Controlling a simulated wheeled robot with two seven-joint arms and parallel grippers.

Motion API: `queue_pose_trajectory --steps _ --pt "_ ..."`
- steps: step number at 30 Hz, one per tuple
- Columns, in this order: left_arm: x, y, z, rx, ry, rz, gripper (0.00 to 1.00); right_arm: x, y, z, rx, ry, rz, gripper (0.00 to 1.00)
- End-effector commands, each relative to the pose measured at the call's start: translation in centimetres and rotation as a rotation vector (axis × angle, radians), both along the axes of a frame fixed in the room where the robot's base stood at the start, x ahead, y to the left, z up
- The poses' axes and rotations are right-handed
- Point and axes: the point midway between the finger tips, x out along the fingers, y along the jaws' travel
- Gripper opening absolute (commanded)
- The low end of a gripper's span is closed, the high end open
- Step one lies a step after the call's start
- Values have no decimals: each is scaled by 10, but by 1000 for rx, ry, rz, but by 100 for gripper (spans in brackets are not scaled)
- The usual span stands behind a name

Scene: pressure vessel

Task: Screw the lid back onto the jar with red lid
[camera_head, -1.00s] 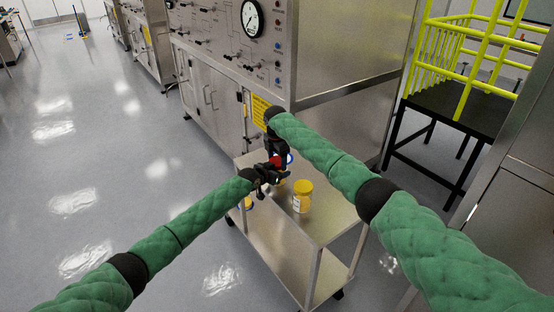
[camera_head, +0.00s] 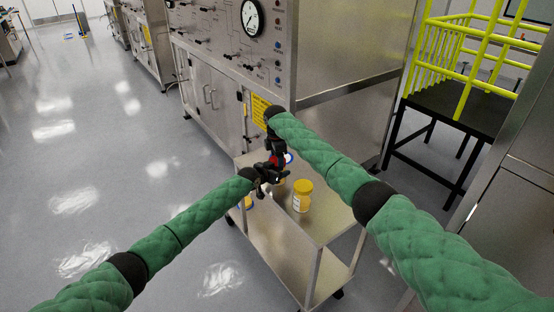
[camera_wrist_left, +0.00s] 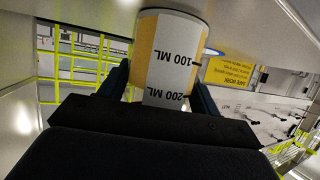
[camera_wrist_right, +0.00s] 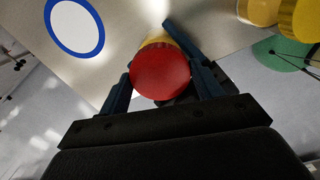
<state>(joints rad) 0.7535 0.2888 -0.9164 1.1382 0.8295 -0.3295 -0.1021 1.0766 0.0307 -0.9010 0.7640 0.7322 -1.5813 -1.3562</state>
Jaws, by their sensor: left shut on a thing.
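The jar (camera_wrist_left: 150,52), yellow with a white millilitre scale, is between the two fingers of my left gripper (camera_wrist_left: 163,88), which is shut on it. In the head view my left gripper (camera_head: 266,176) holds it above the cart. The red lid (camera_wrist_right: 160,74) is at the jar's end; it also shows as a small red patch in the head view (camera_head: 274,160). My right gripper (camera_wrist_right: 163,85) has one finger on each side of the lid and looks open around it. Whether the lid's thread is engaged cannot be seen. In the head view my right gripper (camera_head: 275,153) is just above my left one.
A steel cart (camera_head: 325,222) stands below the grippers. On it are a yellow-lidded jar (camera_head: 302,196) and, partly hidden, other containers. A white disc with a blue rim (camera_wrist_right: 75,25) lies close by. A steel panel cabinet (camera_head: 345,55) stands behind, with a yellow railing (camera_head: 463,70) at right.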

Motion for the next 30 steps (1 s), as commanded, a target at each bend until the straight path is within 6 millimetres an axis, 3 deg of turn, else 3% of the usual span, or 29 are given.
queue_pose_trajectory --steps 1,3,13,24,30 --pt "-1 -1 -1 0 1 -2 0 1 -1 1 0 -2 0 73" --pt "-1 -1 -1 0 1 -2 0 1 -1 1 0 -2 0 87" --pt "0 0 -1 0 1 -1 0 0 1 3 1 -1 1 87" --pt "-1 0 -1 1 2 -1 0 -1 2 40 2 -2 2 87" --pt "-1 0 -1 0 1 -1 0 -2 2 46 0 -1 2 87"
